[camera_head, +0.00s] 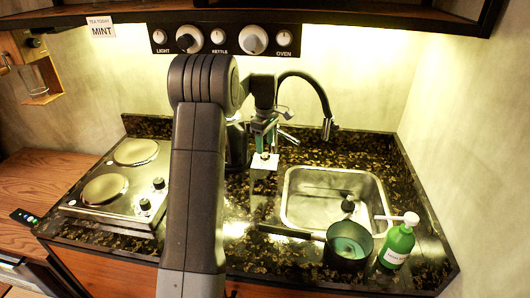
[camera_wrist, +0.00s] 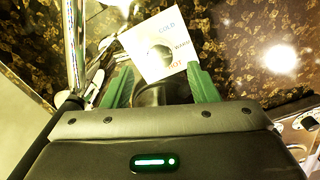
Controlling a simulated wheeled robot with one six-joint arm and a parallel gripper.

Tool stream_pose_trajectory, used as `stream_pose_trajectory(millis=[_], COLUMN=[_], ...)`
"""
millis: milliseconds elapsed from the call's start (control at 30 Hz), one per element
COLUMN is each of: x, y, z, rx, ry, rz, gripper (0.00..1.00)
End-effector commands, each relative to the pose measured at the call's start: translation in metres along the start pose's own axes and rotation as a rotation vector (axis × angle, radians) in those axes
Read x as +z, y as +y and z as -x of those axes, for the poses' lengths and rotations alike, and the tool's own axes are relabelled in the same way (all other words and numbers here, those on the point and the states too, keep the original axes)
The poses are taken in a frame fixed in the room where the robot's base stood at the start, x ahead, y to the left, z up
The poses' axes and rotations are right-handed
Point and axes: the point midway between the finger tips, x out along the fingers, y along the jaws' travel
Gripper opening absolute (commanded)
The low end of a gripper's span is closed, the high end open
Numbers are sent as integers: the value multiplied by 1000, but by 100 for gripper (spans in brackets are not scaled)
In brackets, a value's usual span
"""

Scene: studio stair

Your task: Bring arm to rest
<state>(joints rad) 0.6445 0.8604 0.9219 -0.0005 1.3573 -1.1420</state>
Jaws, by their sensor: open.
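My arm rises through the middle of the head view and bends over toward the back of the counter. My gripper (camera_head: 264,135) is beside the base of the black tap (camera_head: 312,82), left of the sink. In the wrist view its two green fingers (camera_wrist: 160,68) stand apart, with nothing gripped between them. A white plate marked COLD, WARM and HOT (camera_wrist: 168,22) with a round knob (camera_wrist: 160,55) shows just beyond and between the fingertips. Whether the fingers touch the knob I cannot tell.
A steel sink (camera_head: 300,212) is on the right of the dark counter (camera_head: 258,200). A dark pan (camera_head: 348,243) and a green soap bottle (camera_head: 397,246) are at its front. A two-plate hob (camera_head: 85,208) is at left. A control panel (camera_head: 237,40) hangs above.

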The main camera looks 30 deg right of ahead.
Motion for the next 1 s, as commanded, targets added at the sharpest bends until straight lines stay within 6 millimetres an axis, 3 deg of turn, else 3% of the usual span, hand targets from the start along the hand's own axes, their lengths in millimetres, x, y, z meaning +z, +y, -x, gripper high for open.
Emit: stream_pose_trajectory(millis=[200, 567, 767, 1000], x=[0, 0, 0, 0], y=[0, 0, -1, -1], z=[23, 26, 10, -30], rx=[1, -1, -5, -6], ry=[0, -1, -2, -2], rz=[0, 0, 0, 0], gripper=[54, 54, 54, 54])
